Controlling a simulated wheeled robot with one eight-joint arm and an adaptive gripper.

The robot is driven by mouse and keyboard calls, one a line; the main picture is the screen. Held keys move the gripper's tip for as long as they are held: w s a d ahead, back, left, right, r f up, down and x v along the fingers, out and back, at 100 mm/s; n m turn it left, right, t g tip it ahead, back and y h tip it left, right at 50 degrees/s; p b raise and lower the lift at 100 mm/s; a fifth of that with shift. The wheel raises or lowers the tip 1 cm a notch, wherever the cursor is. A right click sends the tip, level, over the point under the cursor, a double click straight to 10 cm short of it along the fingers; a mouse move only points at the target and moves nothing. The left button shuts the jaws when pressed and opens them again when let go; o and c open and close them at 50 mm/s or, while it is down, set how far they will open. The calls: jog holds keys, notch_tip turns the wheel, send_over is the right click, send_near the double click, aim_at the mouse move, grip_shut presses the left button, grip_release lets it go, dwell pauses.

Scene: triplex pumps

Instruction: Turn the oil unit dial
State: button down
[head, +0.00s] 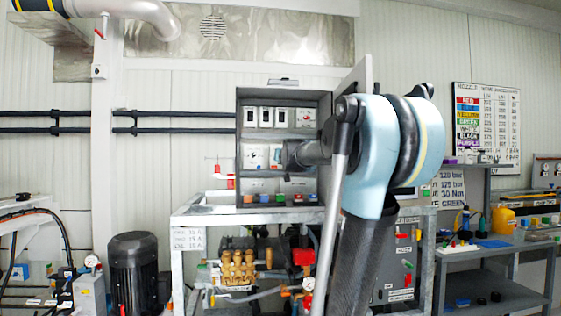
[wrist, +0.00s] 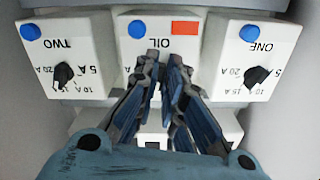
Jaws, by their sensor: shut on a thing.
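The oil unit (wrist: 184,50) is a white box in the middle of the wrist view, its label "OIL" upside down, with a blue dot and a red rectangle. My gripper (wrist: 162,70) reaches to its front face, its two dark fingers on either side of where the dial sits. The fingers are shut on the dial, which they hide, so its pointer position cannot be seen. In the head view my arm reaches from the right into the open grey cabinet (head: 242,140), and the fingertips cannot be made out.
The cabinet door (head: 360,75) stands open at the right. A pump with brass parts (head: 238,268) sits below the cabinet.

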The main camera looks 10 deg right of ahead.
jog(key=shift+a+f+m, duration=0.1)
jog(key=shift+a+m, duration=0.05)
jog(key=shift+m, duration=0.95)
jog(key=c, duration=1.7)
grip_release()
jog(key=s, duration=1.2)
